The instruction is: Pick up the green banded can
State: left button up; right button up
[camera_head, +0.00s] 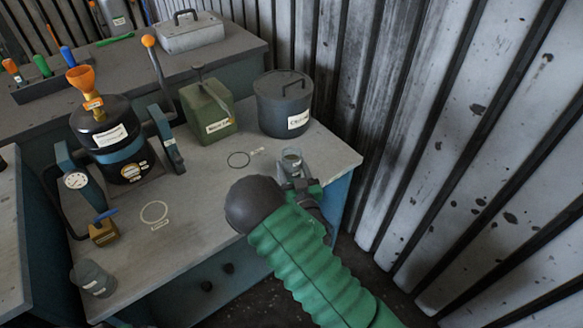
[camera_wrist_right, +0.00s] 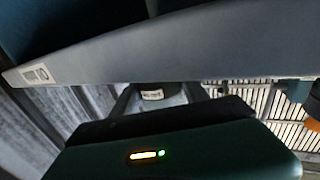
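A small grey-green can (camera_head: 291,162) with a pale label stands near the right front corner of the workbench. I cannot make out a green band on it. My right gripper (camera_head: 301,184), on the green-sleeved arm, is right in front of this can in the head view and hides its lower part. In the right wrist view, the fingers of my right gripper (camera_wrist_right: 158,100) stand apart, with a small labelled dark object (camera_wrist_right: 152,92) showing between them. Whether they touch it is unclear. My left gripper is not in view.
On the workbench (camera_head: 205,205) stand a dark lidded pot (camera_head: 283,108), a green canister (camera_head: 208,112), a black blower housing (camera_head: 107,140) with an orange funnel, a brass block (camera_head: 103,232) and a grey cup (camera_head: 92,278). A ribbed metal wall (camera_head: 440,130) rises close on the right.

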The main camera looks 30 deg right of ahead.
jog(key=shift+d+f, duration=0.15)
jog(key=shift+d, duration=0.2)
jog(key=c, duration=0.5)
jog(key=shift+a, duration=0.25)
jog(key=c, duration=0.4)
jog(key=shift+a+r, duration=0.2)
jog(key=shift+r, duration=0.05)
